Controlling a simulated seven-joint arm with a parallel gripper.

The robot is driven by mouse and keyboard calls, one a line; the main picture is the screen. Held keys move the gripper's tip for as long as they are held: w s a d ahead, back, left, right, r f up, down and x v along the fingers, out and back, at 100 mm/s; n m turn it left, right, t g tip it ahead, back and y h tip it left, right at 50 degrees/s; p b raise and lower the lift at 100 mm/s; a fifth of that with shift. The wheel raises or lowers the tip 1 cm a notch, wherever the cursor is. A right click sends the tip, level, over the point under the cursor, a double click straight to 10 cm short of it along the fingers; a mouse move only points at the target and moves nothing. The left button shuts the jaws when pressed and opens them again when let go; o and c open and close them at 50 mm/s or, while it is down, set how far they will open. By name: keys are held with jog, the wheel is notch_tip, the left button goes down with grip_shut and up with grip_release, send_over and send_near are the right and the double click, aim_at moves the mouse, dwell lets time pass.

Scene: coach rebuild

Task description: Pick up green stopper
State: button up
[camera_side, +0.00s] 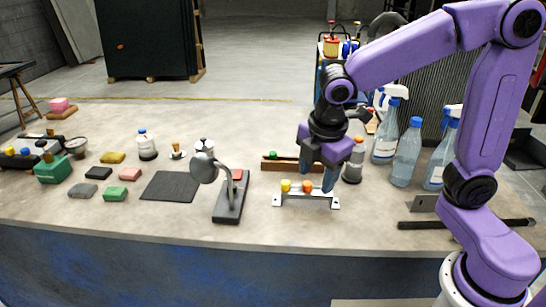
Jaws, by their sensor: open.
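A small green stopper (273,155) shows at the left part of a brown wooden strip (283,165) behind the white rack. The low white rack (310,201) holds a yellow stopper (286,186) and an orange stopper (307,187) on its top. My gripper (317,180) points down over the right part of the rack, open, with its fingers apart. It is to the right of the green stopper and apart from it. One finger hides part of the rack's right end, so I cannot tell what is behind it.
A grey lamp-like stand (229,205) is left of the rack, with a dark mat (171,186) beyond it. A small grey-bodied bottle (354,163) stands close right of my gripper. Spray bottles (385,135) and a clear blue-capped bottle (407,155) stand farther right. Colored blocks lie left.

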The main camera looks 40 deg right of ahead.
jog(key=w+r+n+h, duration=0.15)
jog(key=w+n, duration=0.25)
jog(key=w, duration=0.9)
jog(key=n+t+h, duration=0.1)
jog(key=n+h, duration=0.1)
jog(key=n, duration=0.1)
send_near(273, 152)
jog(key=shift+x, duration=4.4)
grip_shut()
